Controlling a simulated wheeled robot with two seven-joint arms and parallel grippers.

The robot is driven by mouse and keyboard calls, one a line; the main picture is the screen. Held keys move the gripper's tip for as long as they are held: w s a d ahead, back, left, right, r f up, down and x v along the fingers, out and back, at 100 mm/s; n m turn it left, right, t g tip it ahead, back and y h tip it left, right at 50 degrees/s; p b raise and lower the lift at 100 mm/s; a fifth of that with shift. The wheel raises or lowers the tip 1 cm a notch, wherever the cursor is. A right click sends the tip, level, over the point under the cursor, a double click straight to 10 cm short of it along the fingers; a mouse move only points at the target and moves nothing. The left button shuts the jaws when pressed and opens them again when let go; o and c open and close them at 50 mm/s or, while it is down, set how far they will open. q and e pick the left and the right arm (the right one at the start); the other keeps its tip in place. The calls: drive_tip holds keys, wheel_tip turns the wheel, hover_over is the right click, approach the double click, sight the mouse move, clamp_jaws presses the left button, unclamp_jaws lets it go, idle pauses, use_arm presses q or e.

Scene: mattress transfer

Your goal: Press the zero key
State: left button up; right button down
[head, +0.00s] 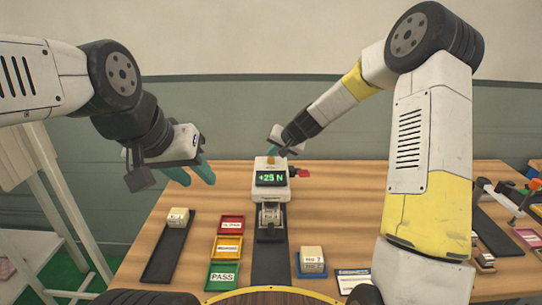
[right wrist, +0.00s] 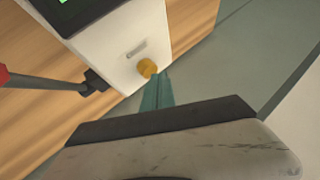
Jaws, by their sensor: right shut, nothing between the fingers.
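The white force tester (head: 283,192) stands at the middle of the table, its green display (head: 271,179) reading about +25 N. A round yellow key (right wrist: 147,68) sits on one face of its housing in the right wrist view. I see no label on it, so I cannot confirm that it is the zero key. My right gripper (right wrist: 160,88) is shut and empty, its teal fingertips right beside the yellow key; I cannot tell whether they touch it. My left gripper (head: 193,174) is open and empty, above the table left of the tester.
A black tray with a beige block (head: 178,217) lies on the left. Red, yellow and green PASS (head: 223,277) trays lie beside it. A blue tray with a block (head: 312,260) is at the right. A red-tipped lever (head: 302,173) sticks out from the tester's right side.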

sight(273, 159)
drive_tip(key=shift+f, duration=0.8)
idle(0.4)
drive_tip(key=shift+r, duration=1.3)
drive_tip(key=shift+r, duration=0.1)
drive_tip(key=shift+r, duration=2.45)
